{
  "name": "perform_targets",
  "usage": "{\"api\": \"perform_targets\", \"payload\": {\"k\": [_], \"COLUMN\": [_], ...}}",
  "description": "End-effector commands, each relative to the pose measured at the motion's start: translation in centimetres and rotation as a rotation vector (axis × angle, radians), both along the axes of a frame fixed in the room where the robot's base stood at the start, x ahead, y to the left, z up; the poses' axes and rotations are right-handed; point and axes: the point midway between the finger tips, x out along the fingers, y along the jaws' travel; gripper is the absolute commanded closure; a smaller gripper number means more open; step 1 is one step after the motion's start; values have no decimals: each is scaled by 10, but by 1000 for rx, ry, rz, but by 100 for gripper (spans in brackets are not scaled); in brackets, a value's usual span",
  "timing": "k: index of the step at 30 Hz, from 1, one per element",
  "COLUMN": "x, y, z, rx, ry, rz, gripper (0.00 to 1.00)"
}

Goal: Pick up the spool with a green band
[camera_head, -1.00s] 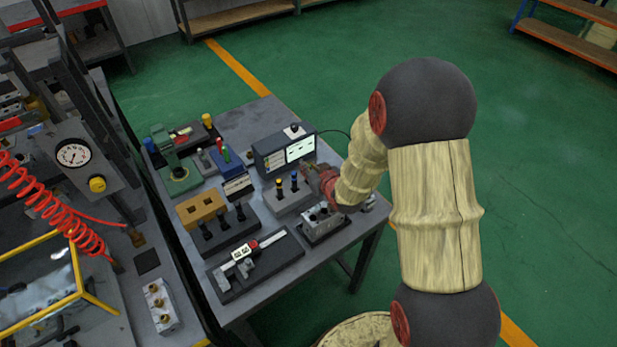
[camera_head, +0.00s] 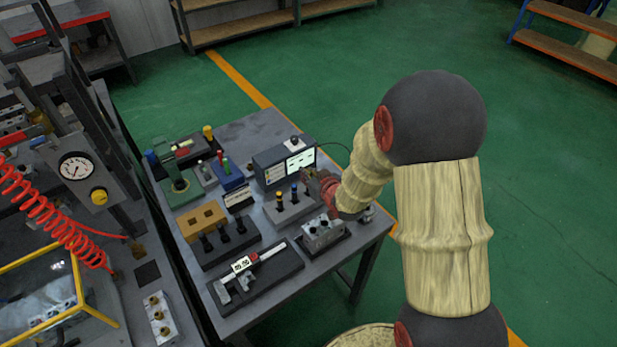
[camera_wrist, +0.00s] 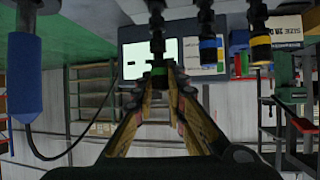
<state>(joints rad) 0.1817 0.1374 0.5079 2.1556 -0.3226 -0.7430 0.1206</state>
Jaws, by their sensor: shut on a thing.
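My gripper (camera_wrist: 160,82) is shut on the top of the black spool with a green band (camera_wrist: 158,70) in the wrist view, which looks upside down. The spool lines up between the fingers; its lower end runs out of the frame, so I cannot tell whether it is clear of its seat. In the head view my gripper (camera_head: 312,180) is above the right end of the grey holder (camera_head: 288,213) and mostly hides the held spool. A spool with a blue band (camera_head: 294,192) and one with a yellow band (camera_head: 279,198) stand in the holder to its left.
A display box (camera_head: 284,162) stands close behind the holder. A metal valve block (camera_head: 322,232) is just in front of my gripper. A caliper on a dark base (camera_head: 256,277) and an orange block (camera_head: 201,219) lie further left. The bench's back corner (camera_head: 250,125) is bare.

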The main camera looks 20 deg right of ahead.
Motion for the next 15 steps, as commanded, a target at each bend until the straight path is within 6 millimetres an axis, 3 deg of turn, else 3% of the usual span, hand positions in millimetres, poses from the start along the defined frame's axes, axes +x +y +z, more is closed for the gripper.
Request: {"api": "perform_targets", "payload": {"k": [1, 8, 12, 15], "x": [0, -31, -57, -80], "y": [0, 2, 4, 7], "z": [13, 48, 75, 82], "rx": [0, -1, 0, 0], "ry": [-5, -5, -4, -4], "rz": [-1, 0, -1, -1], "gripper": [100, 100, 100, 100]}}
